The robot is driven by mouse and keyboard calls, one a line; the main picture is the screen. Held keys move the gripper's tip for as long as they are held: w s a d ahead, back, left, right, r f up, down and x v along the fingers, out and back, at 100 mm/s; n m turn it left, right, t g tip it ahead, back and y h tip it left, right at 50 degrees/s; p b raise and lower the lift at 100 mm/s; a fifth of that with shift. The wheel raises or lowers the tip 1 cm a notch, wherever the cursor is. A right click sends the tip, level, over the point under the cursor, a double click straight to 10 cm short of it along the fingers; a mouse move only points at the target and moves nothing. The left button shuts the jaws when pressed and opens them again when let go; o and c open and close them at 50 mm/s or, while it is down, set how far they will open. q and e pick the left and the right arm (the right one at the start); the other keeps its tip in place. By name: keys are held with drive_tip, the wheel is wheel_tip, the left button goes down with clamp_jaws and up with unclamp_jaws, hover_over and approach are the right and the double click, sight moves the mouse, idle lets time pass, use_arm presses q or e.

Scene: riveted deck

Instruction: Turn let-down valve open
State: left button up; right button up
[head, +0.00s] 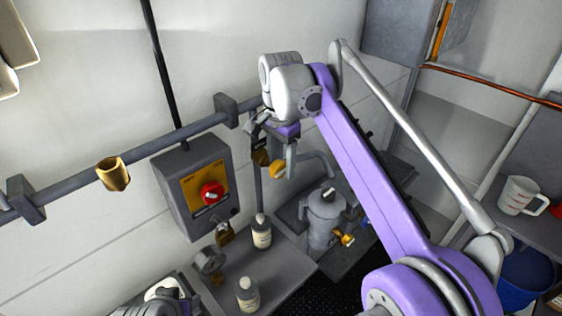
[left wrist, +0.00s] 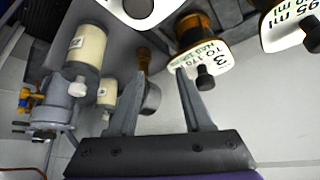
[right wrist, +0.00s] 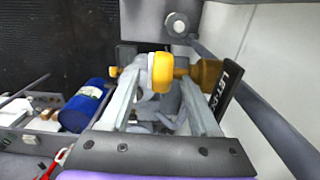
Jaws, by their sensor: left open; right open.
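The let-down valve shows in the right wrist view as a yellow handle (right wrist: 162,72) with a brass body beside it. A dark label (right wrist: 228,88) reading "LET-" stands to its right, partly hidden by a finger. My right gripper (right wrist: 156,82) is open, with its fingertips on either side of the yellow handle; I cannot tell whether they touch it. In the head view the yellow handle (head: 277,169) shows beneath my right wrist, beside the right gripper's fingers. My left gripper (left wrist: 161,74) is open and empty, with a gauge (left wrist: 150,97) seen between its fingers.
A grey box (head: 184,160) with a red knob (head: 212,193) is on the wall, a padlock (head: 224,234) below it. Bottles (head: 261,234) stand on a grey bench. A grey vessel (head: 325,215) with a brass tap is right of them. A pipe runs along the wall.

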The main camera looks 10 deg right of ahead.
clamp_jaws()
idle(0.3)
idle(0.3)
drive_tip(key=shift+s+a+t+h, duration=0.15)
drive_tip(key=shift+a+t+h, duration=0.15)
drive_tip(key=shift+t+h, duration=0.65)
drive_tip(key=shift+s+a+t+h, duration=0.1)
drive_tip(key=shift+t+h, duration=0.4)
drive_tip(key=shift+h, duration=0.4)
drive_tip(key=shift+s+a+t+h, duration=0.1)
drive_tip(key=shift+t+h, duration=0.35)
drive_tip(key=shift+h, duration=0.4)
unclamp_jaws()
